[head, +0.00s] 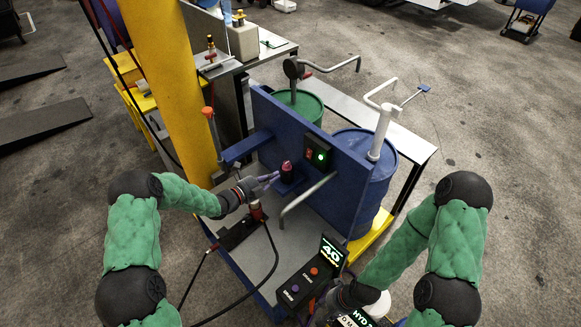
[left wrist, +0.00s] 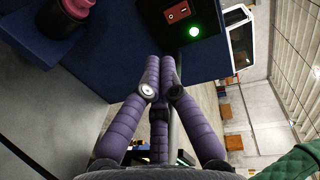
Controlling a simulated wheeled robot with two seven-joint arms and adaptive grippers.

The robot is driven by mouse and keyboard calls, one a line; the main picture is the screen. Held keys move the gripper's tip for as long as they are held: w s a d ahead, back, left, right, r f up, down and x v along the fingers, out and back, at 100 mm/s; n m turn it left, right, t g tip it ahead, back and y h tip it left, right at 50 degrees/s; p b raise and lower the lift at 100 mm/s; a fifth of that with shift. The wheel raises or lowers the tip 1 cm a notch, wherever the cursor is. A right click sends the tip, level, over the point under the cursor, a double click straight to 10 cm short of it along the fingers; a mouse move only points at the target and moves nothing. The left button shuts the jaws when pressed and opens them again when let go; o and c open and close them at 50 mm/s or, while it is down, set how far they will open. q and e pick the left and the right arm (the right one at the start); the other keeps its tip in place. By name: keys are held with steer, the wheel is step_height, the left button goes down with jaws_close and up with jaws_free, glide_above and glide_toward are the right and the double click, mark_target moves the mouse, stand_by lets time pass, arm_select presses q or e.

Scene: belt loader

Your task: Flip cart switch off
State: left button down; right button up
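The cart switch is a red rocker (head: 310,154) on a dark box on the blue panel (head: 340,175). A green light (head: 320,156) glows beside it. In the left wrist view the red rocker (left wrist: 178,12) is at the top, with the lit green light (left wrist: 194,31) below right. My left gripper (head: 272,179) is left of and below the box, apart from it. In the left wrist view its purple fingertips (left wrist: 160,62) meet below the switch, with nothing between them. My right gripper (head: 335,300) is low at the front, partly hidden; its fingers are unclear.
A red-capped knob (head: 286,168) stands on the panel's ledge between my left gripper and the box. A bent grey handle (head: 305,194) juts out below. A yellow post (head: 172,75) stands at left. A blue drum (head: 372,150) stands behind the panel. A display box (head: 315,275) stands in front.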

mark_target(309, 154)
arm_select(q)
steer(key=b+x, duration=0.2)
steer(key=x, duration=1.1)
steer(key=shift+w+d, duration=0.2)
steer(key=shift+d, duration=0.05)
